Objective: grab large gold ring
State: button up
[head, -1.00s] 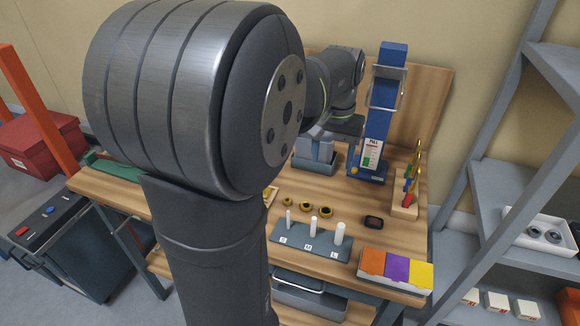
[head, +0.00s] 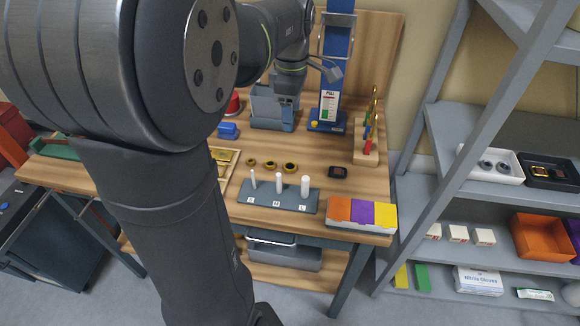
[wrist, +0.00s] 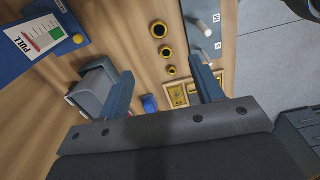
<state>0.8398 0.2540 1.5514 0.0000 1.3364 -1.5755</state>
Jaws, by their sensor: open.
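Three gold rings with dark centres lie in a row on the wooden table. The large gold ring (head: 291,168) is at the right end of the row in the head view, and at the top of the row in the wrist view (wrist: 159,30). The medium ring (head: 270,165) and small ring (head: 252,162) lie to its left. My gripper (wrist: 160,70) is open, with nothing between its fingers. It is above the back of the table, behind the rings and apart from them. In the head view my arm partly hides it.
A peg board (head: 312,201) with three white pegs stands in front of the rings. A grey bin (head: 262,120) and a blue dispenser (head: 326,127) stand behind. Nearby are a wooden tray (head: 231,171), a dark small item (head: 338,172) and a coloured box (head: 361,213).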

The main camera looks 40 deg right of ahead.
jog(key=n, duration=0.9)
send_over(290, 169)
jog(key=f, duration=1.2)
jog(key=shift+s, duration=0.3)
jog(key=shift+w+f, duration=0.15)
jog(key=shift+f, duration=1.2)
jog(key=shift+w+f, duration=0.15)
jog(key=shift+f, duration=1.2)
jog(key=shift+c, duration=0.2)
jog(key=c, duration=1)
